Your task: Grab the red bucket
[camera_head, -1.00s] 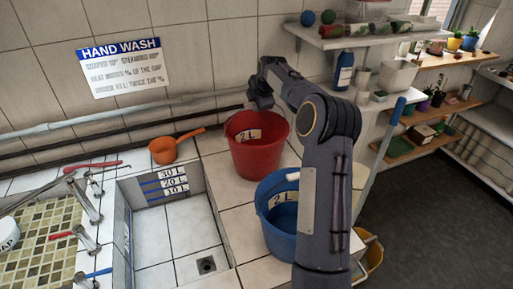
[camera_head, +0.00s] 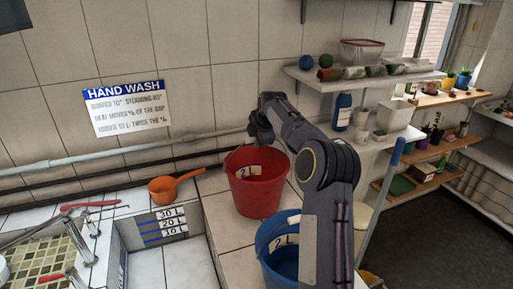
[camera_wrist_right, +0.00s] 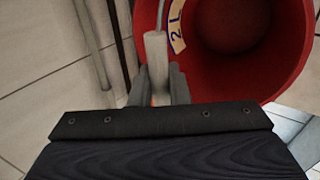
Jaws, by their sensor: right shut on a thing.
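The red bucket (camera_head: 257,193) stands upright on the white tiled ledge in the head view, a "2 L" label on its inner wall. My right gripper (camera_head: 260,137) is at its far upper rim, reached from above by the arm. In the right wrist view the bucket's red wall (camera_wrist_right: 293,48) and dark inside fill the upper right. There my right gripper (camera_wrist_right: 160,84) is shut on the bucket's pale cylindrical handle grip (camera_wrist_right: 155,48). In the head view the fingers are too small to make out. My left gripper is not in view.
A blue bucket (camera_head: 272,250) stands close in front of the red one, partly behind my right arm. An orange dipper (camera_head: 165,189) lies to the left, beside the sunken basin (camera_head: 163,222). Shelves (camera_head: 350,84) with bottles and pots stand to the right. A pipe (camera_head: 100,160) runs along the wall.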

